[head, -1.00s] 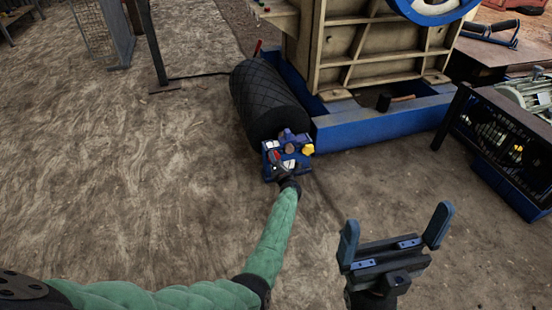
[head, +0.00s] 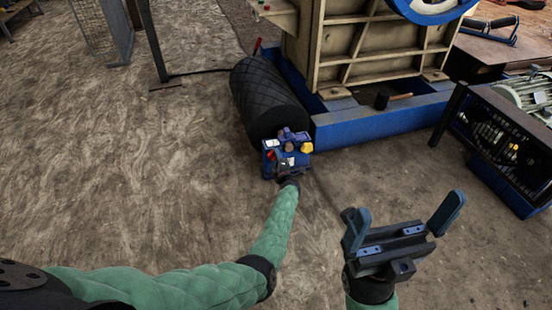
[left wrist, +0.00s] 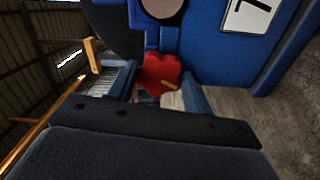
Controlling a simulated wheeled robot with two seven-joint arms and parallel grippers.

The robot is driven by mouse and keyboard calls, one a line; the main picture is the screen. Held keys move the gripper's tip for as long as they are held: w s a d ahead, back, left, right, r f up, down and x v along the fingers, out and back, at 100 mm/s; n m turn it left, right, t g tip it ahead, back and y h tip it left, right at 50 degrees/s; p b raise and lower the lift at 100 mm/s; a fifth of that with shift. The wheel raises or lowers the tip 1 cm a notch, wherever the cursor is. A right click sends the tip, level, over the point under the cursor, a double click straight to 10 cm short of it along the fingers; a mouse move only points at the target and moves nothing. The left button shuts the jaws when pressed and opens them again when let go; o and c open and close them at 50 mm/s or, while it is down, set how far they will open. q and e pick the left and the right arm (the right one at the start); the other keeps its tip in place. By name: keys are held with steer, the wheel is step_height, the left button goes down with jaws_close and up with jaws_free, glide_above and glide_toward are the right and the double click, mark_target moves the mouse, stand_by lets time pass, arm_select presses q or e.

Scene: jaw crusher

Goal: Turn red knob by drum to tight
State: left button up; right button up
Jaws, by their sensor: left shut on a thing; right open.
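The black ribbed drum (head: 268,95) lies on the ground beside the blue machine base. A blue panel box (head: 268,146) with a yellow knob (head: 306,148) is at the drum's near end. The red knob (left wrist: 160,72) sits below a round, brownish-pink disc (left wrist: 162,8) on the blue panel in the left wrist view. My left gripper (left wrist: 160,88) is shut on the red knob, one finger on each side. In the head view, my left gripper (head: 286,168) is at the panel and largely hides the knob. My right gripper (head: 405,213) is open and empty, above bare ground.
A motor with a black guard (head: 490,130) is at the right. A dark post (head: 155,50) stands at the left. The ground at left is clear.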

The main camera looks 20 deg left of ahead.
arm_select(q)
steer(key=shift+d, duration=0.15)
stand_by(0.4)
steer(key=o, duration=1)
